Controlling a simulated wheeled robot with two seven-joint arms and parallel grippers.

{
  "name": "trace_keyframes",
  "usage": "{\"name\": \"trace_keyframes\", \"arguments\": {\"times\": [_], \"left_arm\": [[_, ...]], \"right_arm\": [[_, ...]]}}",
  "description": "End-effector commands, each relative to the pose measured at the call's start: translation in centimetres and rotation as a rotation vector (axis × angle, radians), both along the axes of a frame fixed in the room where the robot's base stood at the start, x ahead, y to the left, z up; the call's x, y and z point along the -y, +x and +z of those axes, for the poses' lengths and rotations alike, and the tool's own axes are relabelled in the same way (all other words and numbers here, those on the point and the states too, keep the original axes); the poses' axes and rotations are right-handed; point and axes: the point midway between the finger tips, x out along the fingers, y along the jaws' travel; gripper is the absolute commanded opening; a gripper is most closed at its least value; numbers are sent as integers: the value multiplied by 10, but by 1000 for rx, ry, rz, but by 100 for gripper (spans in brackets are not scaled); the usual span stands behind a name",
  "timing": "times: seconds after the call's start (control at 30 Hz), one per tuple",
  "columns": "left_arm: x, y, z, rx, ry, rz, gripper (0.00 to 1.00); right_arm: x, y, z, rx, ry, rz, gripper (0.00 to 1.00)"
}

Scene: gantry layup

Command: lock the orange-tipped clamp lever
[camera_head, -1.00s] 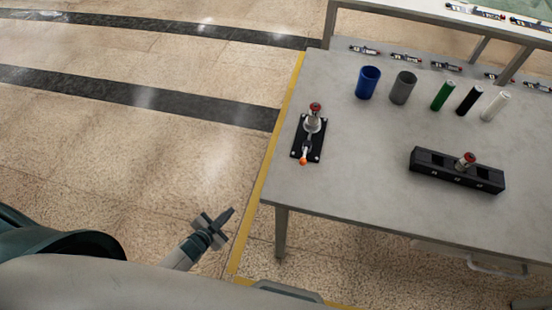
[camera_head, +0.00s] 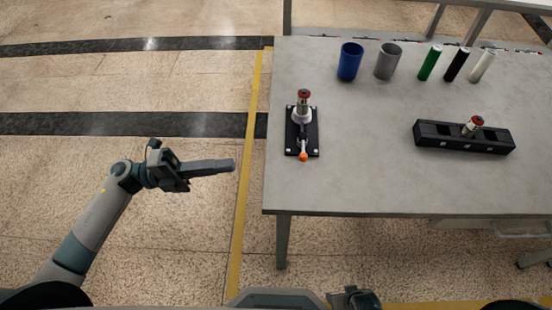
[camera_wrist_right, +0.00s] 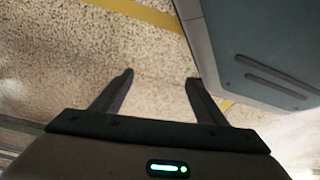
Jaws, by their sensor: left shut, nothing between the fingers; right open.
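The orange-tipped clamp lever (camera_head: 303,156) is part of a clamp on a black base plate (camera_head: 313,143) near the table's left edge. Its orange tip points toward the table's front edge. A red-topped metal part (camera_head: 304,98) stands upright at the rear of the clamp. My left gripper (camera_head: 232,165) is shut and empty, over the floor left of the table, apart from the lever. My right gripper (camera_wrist_right: 160,78) is open and empty in the right wrist view, with floor beyond its fingers. The clamp is not visible in that wrist view.
The grey table (camera_head: 370,180) has clear surface right of the clamp. A black slotted block (camera_head: 463,138) holds a red-topped part (camera_head: 474,123). A blue cup (camera_head: 350,62), a grey cup (camera_head: 387,60) and green (camera_head: 429,63), black and white cylinders stand behind.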

Motion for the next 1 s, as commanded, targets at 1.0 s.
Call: {"name": "trace_keyframes", "arguments": {"times": [1.0], "left_arm": [[68,4,15,6,-2,-8,0]], "right_arm": [[-19,19,12,127,35,14,67]]}}
